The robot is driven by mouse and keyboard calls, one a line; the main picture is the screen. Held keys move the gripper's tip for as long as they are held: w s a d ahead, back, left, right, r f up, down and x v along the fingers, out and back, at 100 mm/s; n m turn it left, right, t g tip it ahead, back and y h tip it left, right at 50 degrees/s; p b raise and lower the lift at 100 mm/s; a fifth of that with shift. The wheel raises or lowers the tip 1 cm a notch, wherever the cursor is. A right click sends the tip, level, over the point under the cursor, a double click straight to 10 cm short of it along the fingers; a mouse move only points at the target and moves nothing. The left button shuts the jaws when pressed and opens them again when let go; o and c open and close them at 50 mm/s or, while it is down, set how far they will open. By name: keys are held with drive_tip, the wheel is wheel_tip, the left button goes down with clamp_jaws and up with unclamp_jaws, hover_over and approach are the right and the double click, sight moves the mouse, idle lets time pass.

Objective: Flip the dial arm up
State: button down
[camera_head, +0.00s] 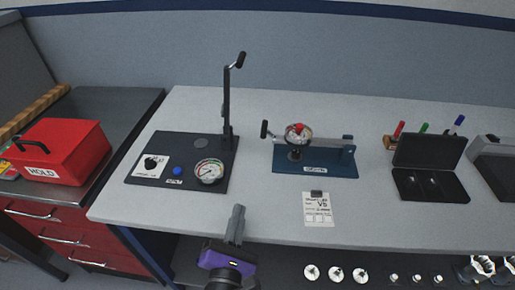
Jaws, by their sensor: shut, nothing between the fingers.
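A blue-based fixture (320,166) stands near the middle of the bench. Its grey arm (325,144) lies roughly level, running from a bracket at the right to a dark handle (264,130) at the left. A round dial with a red part (299,134) sits on this arm. My gripper (239,208) is shut and empty over the bench's front edge, below and left of the blue fixture and apart from it. The underside of the dial is partly hidden.
A black-based fixture (150,183) at the left has an upright arm (227,105) and a gauge (209,171). A paper tag (318,211) lies in front of the blue base. An open black case (430,187) and markers stand right. A red HOLD box (62,150) sits far left.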

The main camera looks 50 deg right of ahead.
drive_tip(key=x, duration=0.6)
drive_tip(key=p+x, duration=0.1)
drive_tip(key=x, duration=0.5)
drive_tip(key=p+x, duration=0.1)
drive_tip(key=x, duration=0.5)
drive_tip(key=shift+d+r, duration=0.1)
drive_tip(key=shift+r, duration=0.2)
drive_tip(key=r, duration=0.1)
drive_tip(key=s+d+r+p, duration=0.1)
drive_tip(key=shift+s+d+r, duration=0.1)
drive_tip(key=shift+d+r, duration=0.05)
drive_tip(key=shift+r, duration=0.2)
drive_tip(key=shift+s+d+r, duration=0.1)
drive_tip(key=shift+d+r, duration=0.05)
